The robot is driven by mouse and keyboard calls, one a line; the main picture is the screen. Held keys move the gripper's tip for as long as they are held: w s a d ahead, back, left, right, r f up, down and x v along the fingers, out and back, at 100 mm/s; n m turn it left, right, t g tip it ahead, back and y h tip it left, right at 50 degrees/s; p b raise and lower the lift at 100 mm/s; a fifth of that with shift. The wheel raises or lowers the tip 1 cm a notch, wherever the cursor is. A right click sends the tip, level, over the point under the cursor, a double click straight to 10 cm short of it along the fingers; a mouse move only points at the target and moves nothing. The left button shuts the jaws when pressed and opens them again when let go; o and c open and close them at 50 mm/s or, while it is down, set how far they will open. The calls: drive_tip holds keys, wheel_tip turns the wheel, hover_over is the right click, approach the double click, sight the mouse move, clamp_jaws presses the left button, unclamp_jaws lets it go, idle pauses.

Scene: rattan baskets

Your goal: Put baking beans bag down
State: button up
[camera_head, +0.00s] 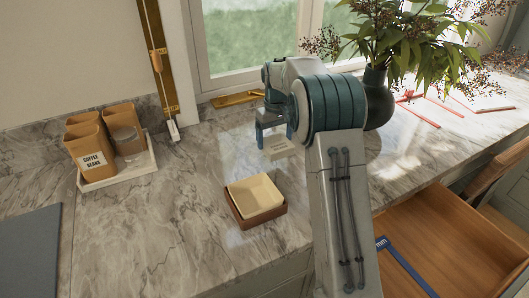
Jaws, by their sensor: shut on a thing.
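My gripper (275,136) is over the counter near the window, left of the vase. Its fingers point down and are shut on a small pale bag (281,149), the likely baking beans bag, whose label is too small to read. The bag's upper part is partly hidden by the fingers. I cannot tell whether its bottom touches the marble counter (190,200).
A brown square basket with a cream lining (241,221) stands in front of my gripper. A dark vase (378,100) stands close right. A drawer (440,240) is open.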

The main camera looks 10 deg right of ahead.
sight(265, 143)
drive_tip(key=a, duration=0.1)
drive_tip(key=a+f, duration=0.1)
drive_tip(key=a, duration=0.1)
drive_tip(key=shift+s+a+f, duration=0.15)
drive_tip(key=shift+s+f, duration=0.05)
drive_tip(key=shift+f, duration=0.2)
drive_tip(key=shift+f+p, duration=0.65)
drive_tip(key=shift+f, duration=1.4)
drive_tip(key=shift+f, duration=0.2)
drive_tip(key=o, duration=1.1)
drive_tip(key=shift+r, duration=0.15)
